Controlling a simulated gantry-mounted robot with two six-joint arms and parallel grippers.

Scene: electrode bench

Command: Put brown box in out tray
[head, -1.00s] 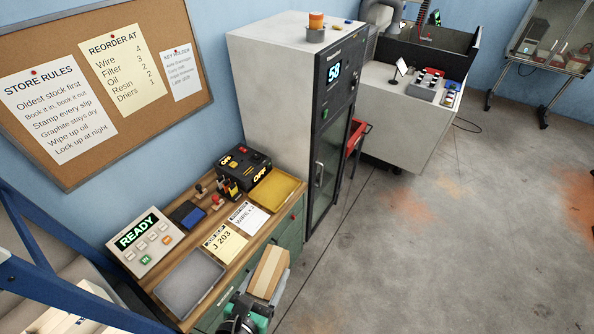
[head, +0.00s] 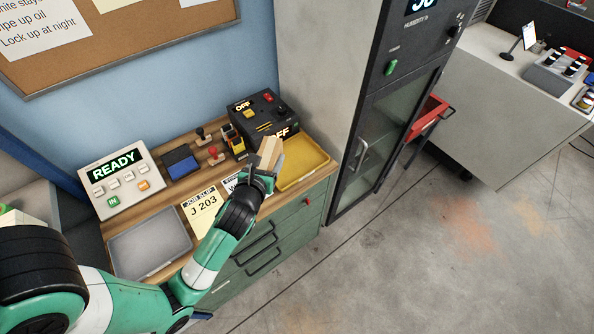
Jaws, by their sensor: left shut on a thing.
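The brown box (head: 269,151) is a small tan carton in the head view, held up over the bench near the black control box. My left gripper (head: 266,169) is shut on it, with the arm reaching in from the lower left. A yellow tray (head: 307,172) lies just right of the box at the bench's right end and looks empty. A grey tray (head: 150,243) lies at the bench's left front, also empty. I cannot read a label on either tray. My right gripper is not in view.
A READY panel (head: 121,177), a blue pad (head: 181,163), stamps and the black control box (head: 263,120) line the bench's back. A job slip (head: 203,209) lies between the trays. The tall cabinet (head: 375,115) stands close to the right.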

